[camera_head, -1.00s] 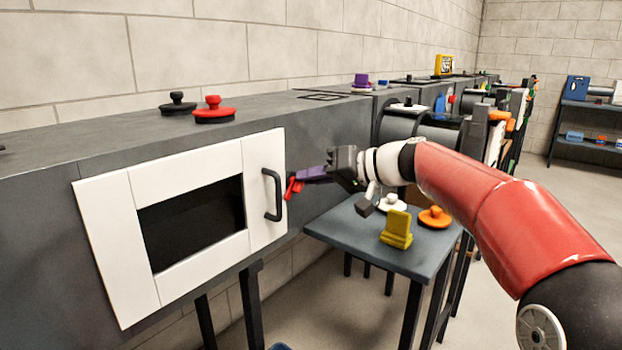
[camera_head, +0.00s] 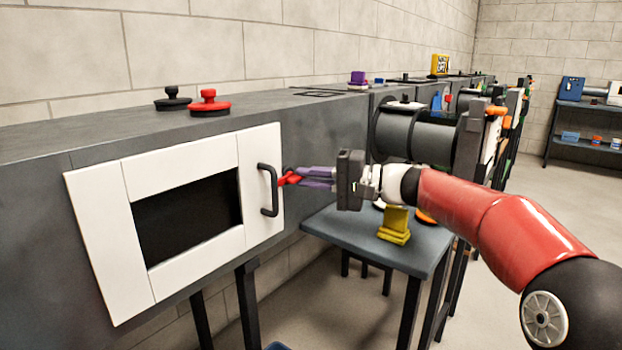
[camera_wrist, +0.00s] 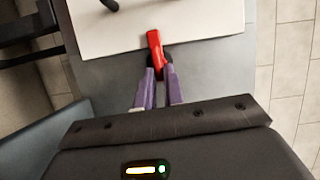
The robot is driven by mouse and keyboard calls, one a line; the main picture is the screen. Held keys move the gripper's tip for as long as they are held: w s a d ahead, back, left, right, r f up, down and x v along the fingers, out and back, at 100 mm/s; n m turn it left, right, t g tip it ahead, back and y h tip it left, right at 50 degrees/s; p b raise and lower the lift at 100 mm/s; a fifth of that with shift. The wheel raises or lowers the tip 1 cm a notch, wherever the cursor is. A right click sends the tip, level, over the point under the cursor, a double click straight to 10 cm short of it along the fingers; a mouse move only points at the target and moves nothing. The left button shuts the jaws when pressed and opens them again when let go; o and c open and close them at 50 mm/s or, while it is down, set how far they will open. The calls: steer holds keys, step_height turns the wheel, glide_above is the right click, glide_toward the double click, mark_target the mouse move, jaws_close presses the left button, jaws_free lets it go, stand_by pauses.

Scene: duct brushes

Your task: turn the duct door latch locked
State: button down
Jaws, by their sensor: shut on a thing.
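The white duct door (camera_head: 195,279) with a dark window is on the front of the grey duct. A black bar handle (camera_head: 272,190) stands near its right edge. The red latch (camera_head: 288,180) is at the door's right edge, beside the handle. My gripper (camera_head: 300,178) reaches it from the right, its purple fingers shut on the latch. In the wrist view the red latch (camera_wrist: 155,48) lies between the purple fingertips (camera_wrist: 159,76) and its end overlaps the white door's edge (camera_wrist: 115,48). The latch's pivot is partly hidden.
A black knob (camera_head: 173,100) and a red knob (camera_head: 209,103) stand on the duct top. Below my arm is a blue-grey table (camera_head: 345,232) with a yellow block (camera_head: 395,226) and an orange knob (camera_head: 425,216). The floor at the right is free.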

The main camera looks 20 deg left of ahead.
steer(key=shift+w+f+m, duration=0.1)
steer(key=shift+m, duration=0.3)
steer(key=c, duration=1.5)
jaws_free()
step_height(320, 180, up, 20)
steer(key=p, duration=0.5)
